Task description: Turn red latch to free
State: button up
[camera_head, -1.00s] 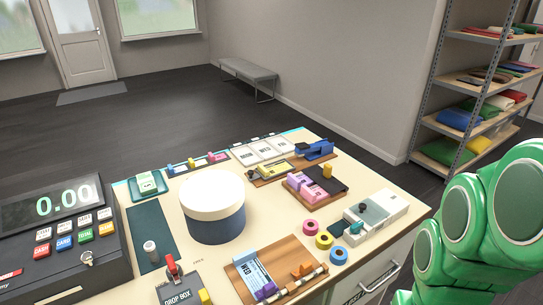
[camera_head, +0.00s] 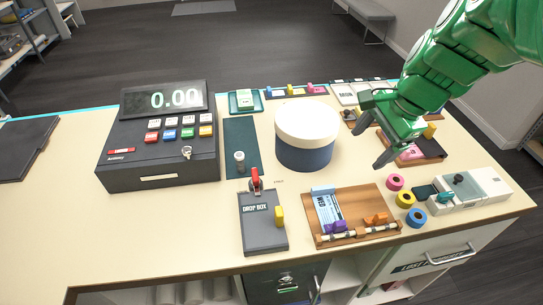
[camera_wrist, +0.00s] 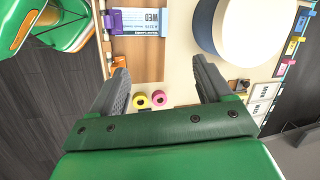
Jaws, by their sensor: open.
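The red latch (camera_head: 256,181) is a small upright red lever at the back end of the dark grey drop box plate (camera_head: 263,235), which lies near the counter's front edge. A yellow piece (camera_head: 279,216) stands on the plate's right side. My gripper (camera_head: 371,142) is open and empty, above the counter to the right of the blue-and-white drum and well right of the red latch. In the wrist view my open jaws (camera_wrist: 160,72) frame bare counter and a wooden board. The red latch does not show in the wrist view.
A cash register (camera_head: 160,150) stands left of the latch. The blue-and-white drum (camera_head: 305,155) stands behind and right of it. A grey knob (camera_head: 239,158) is close behind. The wooden board (camera_head: 380,203) and tape rolls (camera_head: 405,199) lie right. The front-left counter is clear.

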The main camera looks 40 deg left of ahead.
jog(key=s+a+f+m+g, duration=0.15)
jog(key=a+f, duration=0.35)
jog(key=a, duration=0.7)
jog(key=m+g, duration=0.1)
jog(key=g, duration=0.1)
send_near(255, 174)
jog(key=shift+x, duration=4.35)
jog(key=c, duration=1)
jog(key=shift+c, duration=0.2)
